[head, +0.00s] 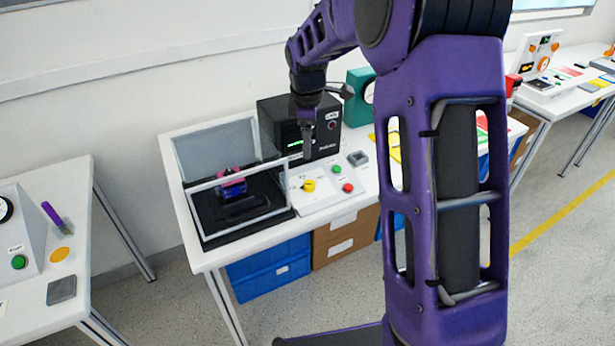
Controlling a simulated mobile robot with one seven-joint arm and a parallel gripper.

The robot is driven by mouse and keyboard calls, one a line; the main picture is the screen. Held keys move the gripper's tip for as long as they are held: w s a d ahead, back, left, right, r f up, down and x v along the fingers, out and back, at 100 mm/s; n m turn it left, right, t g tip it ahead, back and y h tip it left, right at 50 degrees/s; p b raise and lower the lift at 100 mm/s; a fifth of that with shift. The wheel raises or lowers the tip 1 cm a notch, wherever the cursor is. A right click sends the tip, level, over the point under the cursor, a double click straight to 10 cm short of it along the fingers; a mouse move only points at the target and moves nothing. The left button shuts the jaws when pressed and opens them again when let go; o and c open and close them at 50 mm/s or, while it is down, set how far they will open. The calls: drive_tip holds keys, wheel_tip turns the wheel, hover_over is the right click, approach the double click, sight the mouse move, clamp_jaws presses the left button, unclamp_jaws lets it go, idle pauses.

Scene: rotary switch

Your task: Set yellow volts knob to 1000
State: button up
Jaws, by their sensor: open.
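The small yellow knob (309,185) sits on a low white panel (322,197) on the middle table. Its scale and any numbers are too small to read, so I cannot tell its setting. My gripper (307,153) points down above and behind the yellow knob, in front of a black instrument box, and appears apart from the knob. It is open, and nothing shows between its fingers. My purple arm covers the right part of the middle table.
A green button (335,170) and a red button (347,188) sit right of the knob. A framed case (205,225) with a raised lid stands close left. The black instrument box (272,112) stands behind. Blue bins (270,270) are under the table.

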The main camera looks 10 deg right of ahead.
sight(311, 184)
drive_tip(key=x, duration=1.7)
drive_tip(key=shift+s+d+f+b, duration=0.2)
drive_tip(key=shift+d+f+b, duration=0.05)
drive_tip(key=shift+b, duration=0.1)
clamp_jaws()
